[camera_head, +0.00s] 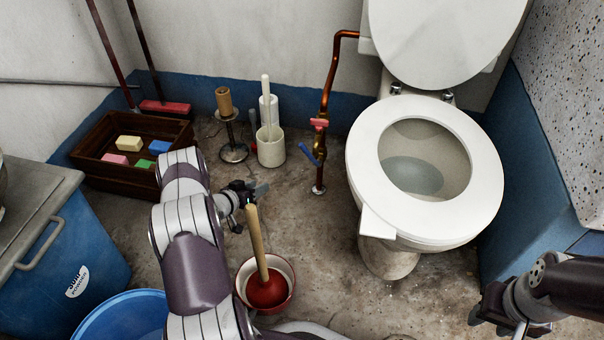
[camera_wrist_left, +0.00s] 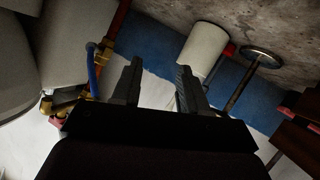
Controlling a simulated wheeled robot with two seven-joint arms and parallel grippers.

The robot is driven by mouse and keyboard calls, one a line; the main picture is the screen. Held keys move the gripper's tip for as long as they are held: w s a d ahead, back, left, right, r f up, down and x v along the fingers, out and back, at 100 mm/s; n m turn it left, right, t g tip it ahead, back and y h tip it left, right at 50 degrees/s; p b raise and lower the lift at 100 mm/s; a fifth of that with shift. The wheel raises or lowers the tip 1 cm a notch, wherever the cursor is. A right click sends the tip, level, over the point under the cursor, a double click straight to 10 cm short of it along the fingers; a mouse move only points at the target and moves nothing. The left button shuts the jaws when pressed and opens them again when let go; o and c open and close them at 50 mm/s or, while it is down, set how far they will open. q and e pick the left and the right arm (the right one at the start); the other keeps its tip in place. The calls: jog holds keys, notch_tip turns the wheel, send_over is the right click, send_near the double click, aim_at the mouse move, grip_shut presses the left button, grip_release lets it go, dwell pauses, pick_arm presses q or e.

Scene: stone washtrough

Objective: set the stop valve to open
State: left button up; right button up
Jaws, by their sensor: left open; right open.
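A copper pipe (camera_head: 328,85) runs down the wall beside the toilet. It carries a brass valve body with a red handle (camera_head: 319,123) and, below it, a blue lever (camera_head: 309,153) slanting down and left. I cannot tell which of the two is the stop valve's. In the left wrist view the blue lever (camera_wrist_left: 92,68) and brass fittings (camera_wrist_left: 102,56) lie left of the fingers, apart from them. My left gripper (camera_head: 262,188) is open and empty, left of and nearer than the valve. My right gripper (camera_head: 478,318) is open at the lower right, far from the pipe.
The toilet (camera_head: 365,180) stands close right of the pipe. A white brush holder (camera_head: 271,152) and a paper stand (camera_head: 233,152) stand to its left. A plunger (camera_head: 256,240) in a pot is below my left gripper. Bare floor (camera_head: 325,225) lies between.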

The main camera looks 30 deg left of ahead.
aim_at(302, 146)
pick_arm(q)
jog(key=w+d+r+m+t+h, duration=0.2)
jog(key=d+r+t+h, duration=0.15)
jog(key=r+h, duration=0.4)
jog(key=shift+y, duration=0.95)
jog(key=b+x, duration=0.2)
jog(key=x, duration=0.2)
jog(key=r+b+x, duration=0.1)
jog(key=b+x, duration=0.2)
jog(key=x, duration=0.1)
jog(key=r+b+x, duration=0.1)
jog(key=b+x, duration=0.1)
jog(key=x, duration=0.3)
jog(key=shift+s+d+b, duration=0.15)
jog(key=shift+d+b, duration=0.05)
jog(key=shift+b, duration=0.1)
jog(key=shift+r, duration=0.1)
